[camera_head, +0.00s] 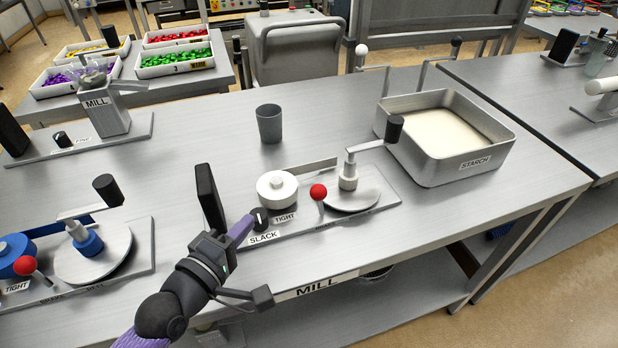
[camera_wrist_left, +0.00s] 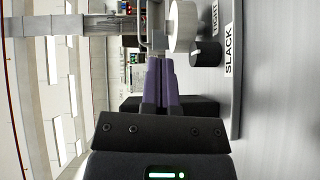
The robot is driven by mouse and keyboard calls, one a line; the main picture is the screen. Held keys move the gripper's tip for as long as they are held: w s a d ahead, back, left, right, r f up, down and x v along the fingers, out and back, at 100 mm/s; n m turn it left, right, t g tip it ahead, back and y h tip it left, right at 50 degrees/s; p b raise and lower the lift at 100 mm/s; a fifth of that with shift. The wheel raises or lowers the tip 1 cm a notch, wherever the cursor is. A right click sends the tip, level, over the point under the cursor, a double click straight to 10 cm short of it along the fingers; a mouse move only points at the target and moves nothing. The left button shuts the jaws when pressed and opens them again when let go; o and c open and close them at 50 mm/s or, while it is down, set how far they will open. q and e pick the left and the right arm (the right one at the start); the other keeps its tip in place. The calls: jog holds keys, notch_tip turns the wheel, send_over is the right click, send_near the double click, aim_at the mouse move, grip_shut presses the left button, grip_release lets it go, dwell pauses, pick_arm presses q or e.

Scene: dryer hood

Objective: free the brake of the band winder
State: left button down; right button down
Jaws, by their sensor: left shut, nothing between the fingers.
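A band winder with a white spool (camera_head: 277,189) stands on the steel table. It has a crank with a black handle (camera_head: 394,129) over a round disc (camera_head: 350,197). A red-ball lever (camera_head: 318,192) stands upright between spool and disc, near small front lettering too small to read surely. A black knob (camera_head: 260,217) sits between the SLACK and TIGHT labels. My left gripper (camera_head: 247,222) is shut and empty, its purple fingertips just left of the knob. In the left wrist view the purple fingers (camera_wrist_left: 160,85) are together, with the knob (camera_wrist_left: 205,53) beside them to the right. My right gripper is not in view.
A second winder with a blue spool (camera_head: 12,256) and its own red-ball lever (camera_head: 25,265) stands at left. A black upright plate (camera_head: 209,198) is close behind my gripper. A grey cup (camera_head: 269,124) and a STARCH tray (camera_head: 445,150) stand behind. Bare table lies between the winders.

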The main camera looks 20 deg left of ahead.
aim_at(320, 201)
pick_arm(q)
jog(key=shift+w, duration=0.55)
jog(key=shift+w+d+r, duration=0.1)
jog(key=shift+w+d, duration=0.05)
jog(key=shift+w, duration=0.2)
jog(key=b+x, duration=0.2)
jog(key=x, duration=0.5)
jog(key=shift+w, duration=0.15)
jog(key=d, duration=0.4)
jog(key=shift+w+f, duration=0.2)
jog(key=shift+w, duration=0.15)
jog(key=shift+d, duration=0.1)
